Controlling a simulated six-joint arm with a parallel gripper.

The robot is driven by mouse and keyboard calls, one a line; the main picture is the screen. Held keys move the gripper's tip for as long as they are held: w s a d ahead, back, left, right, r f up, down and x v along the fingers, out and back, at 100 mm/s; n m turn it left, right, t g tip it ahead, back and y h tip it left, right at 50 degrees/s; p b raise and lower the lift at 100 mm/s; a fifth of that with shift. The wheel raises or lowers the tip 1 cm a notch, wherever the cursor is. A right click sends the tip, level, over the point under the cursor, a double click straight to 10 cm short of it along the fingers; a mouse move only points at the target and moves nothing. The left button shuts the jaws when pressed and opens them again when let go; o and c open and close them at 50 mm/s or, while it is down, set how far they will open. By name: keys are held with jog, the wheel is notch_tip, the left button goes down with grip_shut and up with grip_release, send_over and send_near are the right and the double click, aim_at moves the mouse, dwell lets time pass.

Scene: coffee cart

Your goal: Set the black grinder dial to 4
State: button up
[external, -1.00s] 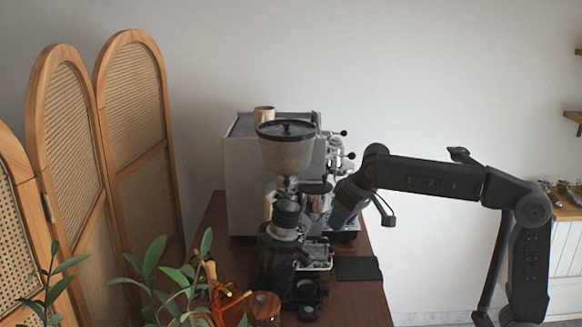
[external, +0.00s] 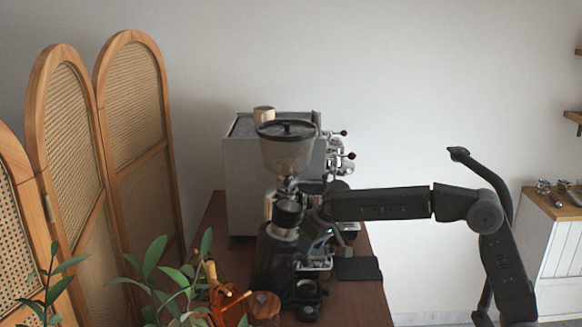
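The grinder (external: 275,262) stands on the brown cart top, with a clear hopper (external: 287,152) under a dark lid. Its black dial (external: 288,213) appears as a dark collar below the hopper; its numbers are too small to read. My gripper (external: 316,243) is at the grinder's right side, low beside the body and a little below the dial's height. The wrist overlaps the grinder's right edge, so I cannot tell whether the gripper touches it. The fingers are small and dark, and their opening cannot be made out.
An espresso machine (external: 243,185) with a cup (external: 264,114) on top stands behind the grinder. A black mat (external: 358,268) lies at right. A plant (external: 165,285) and an orange holder with wooden tools (external: 228,303) are in front. A folding screen (external: 130,130) stands left.

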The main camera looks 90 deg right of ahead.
jog(key=shift+x, duration=1)
grip_shut()
